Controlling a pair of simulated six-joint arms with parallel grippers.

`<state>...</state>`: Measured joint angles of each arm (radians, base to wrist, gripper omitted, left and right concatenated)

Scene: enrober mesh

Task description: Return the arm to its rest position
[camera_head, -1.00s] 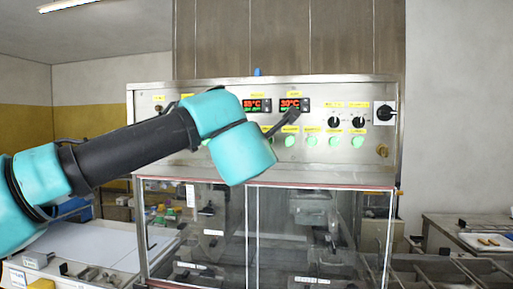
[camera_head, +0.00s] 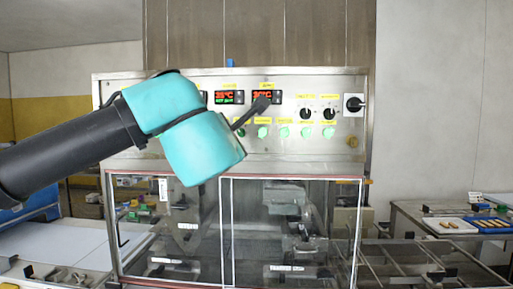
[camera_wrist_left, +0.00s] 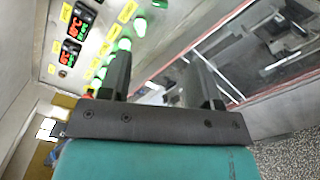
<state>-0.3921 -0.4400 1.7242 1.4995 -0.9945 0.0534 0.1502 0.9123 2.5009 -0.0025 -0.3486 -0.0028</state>
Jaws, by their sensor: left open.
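My left arm comes in from the left in the head view, with a teal wrist in front of the steel machine (camera_head: 120,82). My left gripper (camera_head: 258,106) shows as dark fingers in front of the control panel, overlapping the right red temperature display (camera_head: 267,97). In the left wrist view, the gripper (camera_wrist_left: 160,68) has its two dark fingers apart with nothing between them. Whether it touches the panel cannot be told. My right gripper is in neither view.
The panel carries green buttons (camera_head: 284,132), black knobs (camera_head: 306,114) and a black rotary switch (camera_head: 354,103). A clear-fronted enclosure (camera_head: 190,235) is below. At right, a white tray (camera_head: 432,226) and a blue tray (camera_head: 475,227) rest on a table.

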